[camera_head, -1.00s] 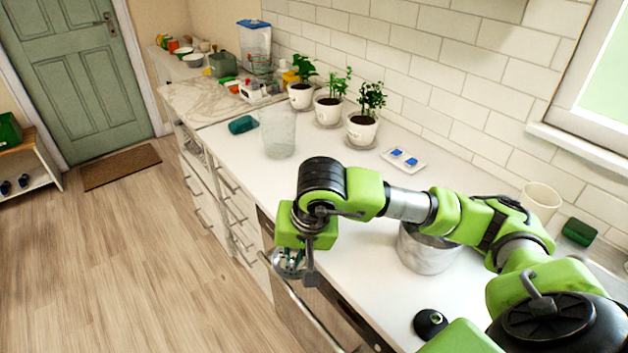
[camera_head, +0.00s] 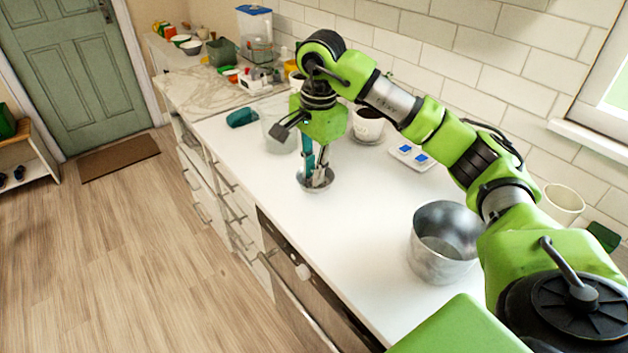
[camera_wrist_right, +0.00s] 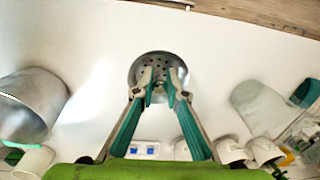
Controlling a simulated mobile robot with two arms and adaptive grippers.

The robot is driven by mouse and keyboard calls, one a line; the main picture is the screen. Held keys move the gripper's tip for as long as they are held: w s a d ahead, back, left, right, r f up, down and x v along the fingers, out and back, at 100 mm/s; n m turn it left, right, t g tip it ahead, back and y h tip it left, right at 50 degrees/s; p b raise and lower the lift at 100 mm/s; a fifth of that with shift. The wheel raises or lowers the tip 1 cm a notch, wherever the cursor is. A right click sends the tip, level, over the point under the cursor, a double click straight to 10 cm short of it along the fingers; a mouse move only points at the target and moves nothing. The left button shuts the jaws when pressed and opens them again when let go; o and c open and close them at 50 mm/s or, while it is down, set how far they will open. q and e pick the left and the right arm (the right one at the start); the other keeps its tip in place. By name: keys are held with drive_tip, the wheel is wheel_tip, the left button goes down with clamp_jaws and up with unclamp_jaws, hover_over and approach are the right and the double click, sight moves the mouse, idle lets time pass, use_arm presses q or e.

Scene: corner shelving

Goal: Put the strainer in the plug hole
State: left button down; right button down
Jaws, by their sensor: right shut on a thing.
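The strainer (camera_head: 318,181) is a small round metal cup with holes. My right gripper (camera_head: 312,168) points down and is shut on the strainer's middle, over the white counter. In the right wrist view, the two teal-lined fingers (camera_wrist_right: 159,86) close at the centre of the perforated strainer (camera_wrist_right: 157,60). I cannot tell whether the strainer touches the counter or hangs just above it. No plug hole or sink basin shows in either view. My left gripper is not in view.
A metal pot (camera_head: 436,262) stands on the counter (camera_head: 350,240) to the right. A white tray with blue pieces (camera_head: 411,156) lies near the wall. The counter's front middle is clear.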

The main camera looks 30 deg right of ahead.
drive_tip(key=w+d+f, duration=0.1)
drive_tip(key=w+d+f+p, duration=0.1)
drive_tip(key=f, duration=0.1)
drive_tip(key=w+f, duration=0.2)
drive_tip(key=shift+w+d+f, duration=0.1)
drive_tip(key=shift+d+f, duration=0.15)
drive_tip(key=shift+d, duration=0.15)
wheel_tip(320, 180, down, 3)
drive_tip(key=shift+w+d+p, duration=0.15)
drive_tip(key=shift+p, duration=0.9)
drive_tip(key=shift+f, duration=0.4)
drive_tip(key=c, duration=2)
unclamp_jaws()
drive_tip(key=shift+c, duration=0.2)
